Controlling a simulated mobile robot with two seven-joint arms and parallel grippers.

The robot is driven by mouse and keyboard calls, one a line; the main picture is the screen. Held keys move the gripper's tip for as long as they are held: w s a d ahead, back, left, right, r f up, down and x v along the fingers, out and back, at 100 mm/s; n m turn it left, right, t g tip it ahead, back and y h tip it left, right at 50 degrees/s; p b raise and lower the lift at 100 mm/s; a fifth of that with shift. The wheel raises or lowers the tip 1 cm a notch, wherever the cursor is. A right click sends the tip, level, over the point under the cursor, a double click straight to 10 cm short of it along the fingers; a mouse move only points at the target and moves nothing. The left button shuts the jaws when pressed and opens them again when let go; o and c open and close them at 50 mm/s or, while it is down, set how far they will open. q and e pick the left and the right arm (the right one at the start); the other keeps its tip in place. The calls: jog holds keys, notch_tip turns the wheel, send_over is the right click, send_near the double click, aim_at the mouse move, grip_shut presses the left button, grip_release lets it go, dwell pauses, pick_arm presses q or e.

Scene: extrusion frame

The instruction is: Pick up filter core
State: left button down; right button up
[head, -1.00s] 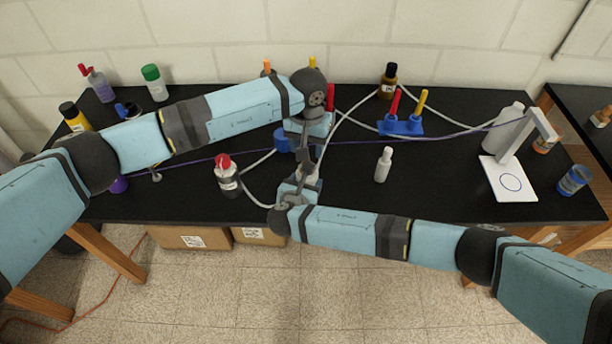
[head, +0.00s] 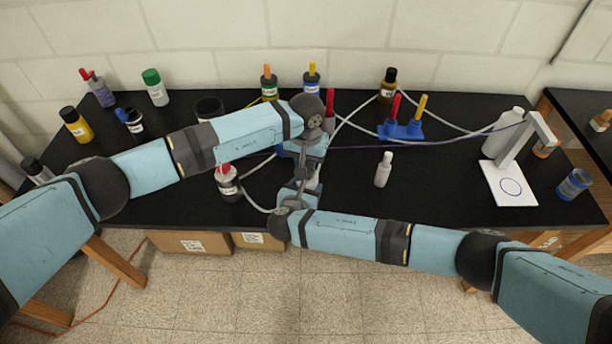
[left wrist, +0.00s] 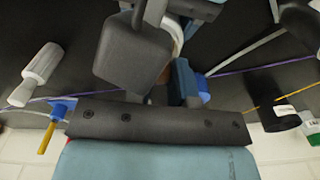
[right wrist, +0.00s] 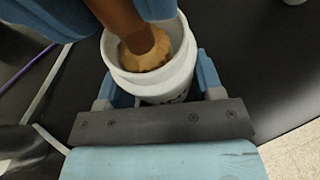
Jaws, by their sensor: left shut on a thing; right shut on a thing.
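A white cylindrical housing (right wrist: 172,83) with an open top shows in the right wrist view. My right gripper (right wrist: 158,78) is shut on it, one blue finger on each side. The filter core (right wrist: 148,55), a tan ridged piece with a brown shaft, stands inside the housing's mouth. The brown shaft runs up between the blue fingers of my left gripper (head: 306,158), which is shut on it above the housing. In the head view my right gripper (head: 300,188) is just below the left one. In the left wrist view the core is mostly hidden behind the gripper.
A red-capped bottle (head: 228,184) stands close left of the grippers and a white bottle (head: 383,170) to the right. A blue rack (head: 402,130) and several capped bottles stand farther back. Cables cross the black table (head: 440,180). Its front middle-right is clear.

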pick_arm(q)
jog(key=shift+r, duration=0.15)
notch_tip(320, 180, up, 10)
dwell(0.3)
pick_arm(e)
jog(key=o, duration=1.1)
jog(key=shift+c, duration=0.2)
jog(key=v, duration=1.2)
